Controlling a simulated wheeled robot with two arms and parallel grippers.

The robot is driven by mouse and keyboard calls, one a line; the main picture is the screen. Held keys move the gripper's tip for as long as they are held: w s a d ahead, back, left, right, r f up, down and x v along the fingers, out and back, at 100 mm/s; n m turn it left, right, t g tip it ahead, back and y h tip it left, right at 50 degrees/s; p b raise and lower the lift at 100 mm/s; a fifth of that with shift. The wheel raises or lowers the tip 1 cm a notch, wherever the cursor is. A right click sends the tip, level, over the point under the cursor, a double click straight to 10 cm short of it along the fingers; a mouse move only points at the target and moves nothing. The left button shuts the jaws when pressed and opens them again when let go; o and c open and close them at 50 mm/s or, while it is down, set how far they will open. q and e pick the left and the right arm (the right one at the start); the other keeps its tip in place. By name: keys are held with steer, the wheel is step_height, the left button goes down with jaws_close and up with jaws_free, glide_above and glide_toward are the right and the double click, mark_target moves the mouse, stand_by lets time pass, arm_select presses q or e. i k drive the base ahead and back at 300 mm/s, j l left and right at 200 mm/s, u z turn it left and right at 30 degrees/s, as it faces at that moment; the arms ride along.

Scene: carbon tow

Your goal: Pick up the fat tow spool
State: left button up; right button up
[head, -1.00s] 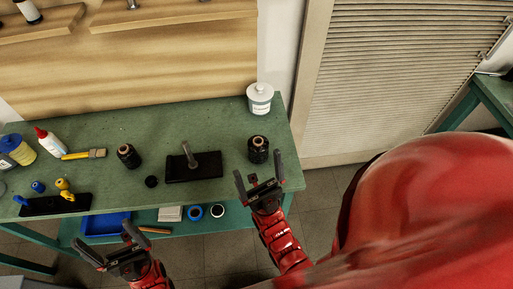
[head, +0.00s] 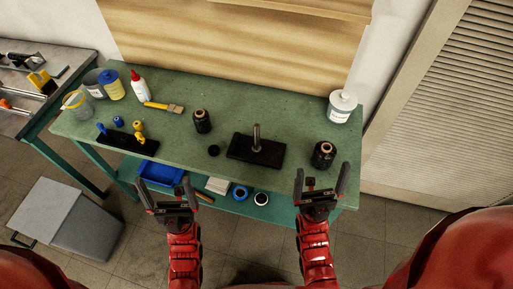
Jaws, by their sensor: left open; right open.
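Two black tow spools stand upright on the green bench. The fatter spool (head: 323,155) is at the right, near the bench's front edge. A slimmer spool (head: 202,121) stands further left, near the middle. Between them is a black base plate (head: 247,152) with an upright metal post (head: 257,137); the post is bare. My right gripper (head: 322,181) is open and empty, just in front of the fat spool in the picture and apart from it. My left gripper (head: 166,194) is open and empty in front of the bench, away from both spools.
A white tub (head: 341,107) stands behind the fat spool. A small black cap (head: 213,151) lies left of the plate. Bottles, a brush (head: 164,107) and a tool stand (head: 127,139) fill the left side. A blue tray (head: 160,174) sits on the lower shelf. A grey bin (head: 70,219) stands left.

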mark_target(325, 152)
steer(key=l, duration=1.05)
steer(key=k+l, duration=0.1)
steer(key=l, duration=0.95)
